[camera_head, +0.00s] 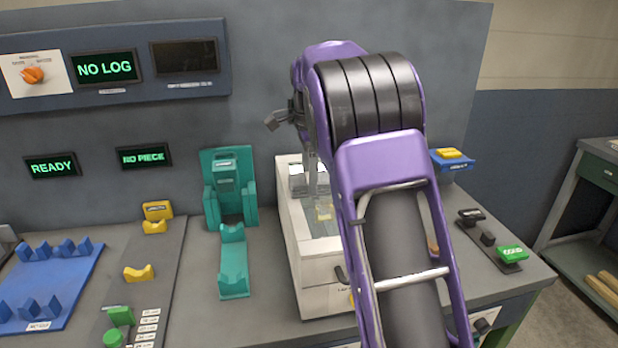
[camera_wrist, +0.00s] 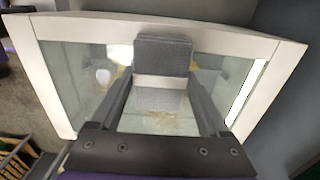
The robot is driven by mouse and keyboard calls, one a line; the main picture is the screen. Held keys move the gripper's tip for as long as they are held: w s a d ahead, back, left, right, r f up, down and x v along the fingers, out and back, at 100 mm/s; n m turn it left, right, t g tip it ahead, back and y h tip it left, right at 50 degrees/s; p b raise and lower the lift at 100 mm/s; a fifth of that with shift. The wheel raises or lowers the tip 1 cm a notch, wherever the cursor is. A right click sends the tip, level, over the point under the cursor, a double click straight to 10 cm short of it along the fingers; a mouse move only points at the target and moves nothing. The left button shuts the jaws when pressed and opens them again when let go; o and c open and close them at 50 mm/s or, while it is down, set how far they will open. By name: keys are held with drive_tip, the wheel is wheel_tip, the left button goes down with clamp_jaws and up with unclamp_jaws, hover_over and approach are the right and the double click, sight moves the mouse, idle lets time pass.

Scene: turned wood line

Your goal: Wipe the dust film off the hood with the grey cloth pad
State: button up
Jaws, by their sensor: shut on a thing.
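My gripper (camera_wrist: 161,75) is shut on the grey cloth pad (camera_wrist: 163,53), with one dark finger at each side of it. The pad is over the glass of the hood, near the top of the frame in the wrist view. A paler patch like its reflection shows below it; I cannot tell whether pad and glass touch. The hood (camera_wrist: 29,62) has a white frame around a clear pane; in the head view the white hood (camera_head: 312,272) stands on the bench, partly behind my arm. The pane looks hazy (camera_wrist: 78,75), but I cannot separate dust from reflections. My arm mostly hides the gripper in the head view.
A teal stand (camera_head: 233,262) is left of the hood. Yellow cradles (camera_head: 139,273) and a blue rack (camera_head: 55,285) are further left. A switch strip with a green button (camera_head: 512,254) is on the right. The wall panel reads NO LOG (camera_head: 105,68).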

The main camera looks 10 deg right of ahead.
drive_tip(key=shift+d+f, duration=0.15)
drive_tip(key=shift+d, duration=1.55)
drive_tip(key=shift+d+f, duration=0.1)
drive_tip(key=shift+d, duration=1.55)
drive_tip(key=shift+d+r, duration=0.15)
drive_tip(key=shift+d, duration=1.3)
drive_tip(key=shift+d+r, duration=0.1)
drive_tip(key=shift+d, duration=1.35)
wheel_tip(320, 180, up, 6)
drive_tip(key=shift+r, duration=0.15)
wheel_tip(320, 180, up, 3)
drive_tip(key=shift+f, duration=0.1)
